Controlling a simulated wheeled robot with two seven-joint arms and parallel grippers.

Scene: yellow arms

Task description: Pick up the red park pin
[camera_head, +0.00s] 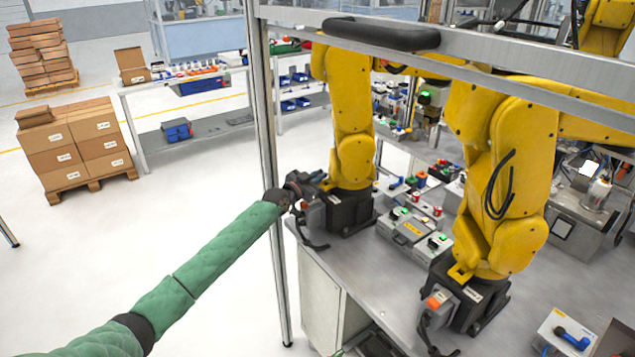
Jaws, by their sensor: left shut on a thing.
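My left gripper (312,183) is at the end of the green-sleeved arm, beside the base of the left yellow robot arm (352,130). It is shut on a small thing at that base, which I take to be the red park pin. The fingers and the dark base hide most of the pin, and its shape is too small to make out. A grey connector box with a dark cable is just below the gripper. My right gripper is not in view.
A metal frame post (268,150) stands close to my left arm. A second yellow arm (505,150) stands on the steel table (385,275) to the right. Grey switch boxes (410,228) lie between the two bases. Open floor is at left, with stacked cartons (75,145) behind.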

